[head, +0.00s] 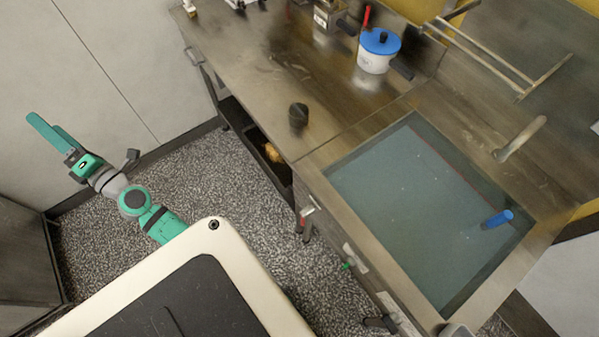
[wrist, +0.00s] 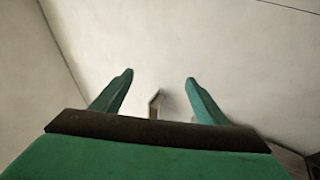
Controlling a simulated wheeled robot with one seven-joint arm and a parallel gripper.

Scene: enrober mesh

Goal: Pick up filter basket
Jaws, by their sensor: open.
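No thing in view is clearly a filter basket. The nearest match I see is a small metal container (head: 327,14) with a dark handle at the back of the steel counter, cut close to the top edge; I cannot tell whether it is the basket. A small dark cylinder (head: 299,115) stands alone near the counter's front edge. My gripper (head: 40,125) is out at the left, beside the pale wall, far from the counter. In the wrist view my gripper (wrist: 158,80) has its two green fingers apart, with nothing held.
The steel counter (head: 265,75) has a sunken basin (head: 400,190) at right with a blue cylinder (head: 497,219) in it. A white pot with a blue lid (head: 378,52) stands at the back, near a metal rail (head: 485,60). Speckled floor (head: 215,185) lies open before the counter.

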